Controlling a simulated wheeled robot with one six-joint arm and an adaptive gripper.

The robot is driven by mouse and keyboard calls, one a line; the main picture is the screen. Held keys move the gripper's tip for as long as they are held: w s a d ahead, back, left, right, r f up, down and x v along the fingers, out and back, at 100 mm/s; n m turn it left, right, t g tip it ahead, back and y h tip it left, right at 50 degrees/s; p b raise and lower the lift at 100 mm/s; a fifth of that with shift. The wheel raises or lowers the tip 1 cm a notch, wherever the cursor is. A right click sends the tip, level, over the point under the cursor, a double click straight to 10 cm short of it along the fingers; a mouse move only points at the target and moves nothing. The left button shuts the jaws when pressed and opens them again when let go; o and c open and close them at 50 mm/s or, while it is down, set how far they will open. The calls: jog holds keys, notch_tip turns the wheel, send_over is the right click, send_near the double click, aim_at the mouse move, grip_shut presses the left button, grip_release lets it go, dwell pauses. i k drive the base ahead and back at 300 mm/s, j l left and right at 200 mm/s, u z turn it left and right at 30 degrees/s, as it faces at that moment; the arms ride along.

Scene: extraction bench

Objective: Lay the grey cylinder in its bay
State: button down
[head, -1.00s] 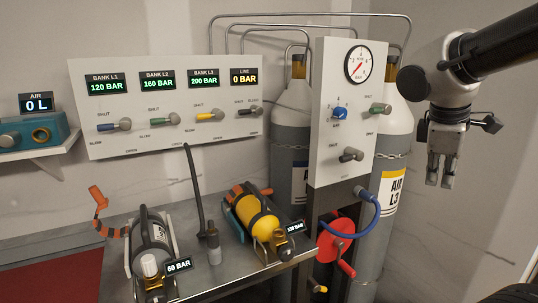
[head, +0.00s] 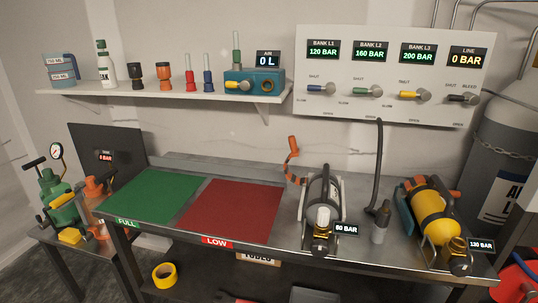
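The grey cylinder (head: 319,194) lies on the metal bench in a wire cradle, its valve end towards the front. A tag beside it (head: 346,229) reads 80 BAR. On the bench to its left are a red mat labelled LOW (head: 232,209) and a green mat labelled FULL (head: 153,195); both are bare. A yellow cylinder (head: 433,217), tagged 130 BAR, lies in another cradle at the right. My gripper is outside the present head view, so its state and place are hidden.
A black hose (head: 379,165) stands between the two cylinders. The gauge panel (head: 385,75) and a shelf (head: 170,98) with bottles are on the wall behind. A side table with a green pump (head: 54,192) stands at the left. A tape roll (head: 165,275) lies below the bench.

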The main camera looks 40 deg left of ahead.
aim_at(324, 186)
jog(key=u, duration=1.35)
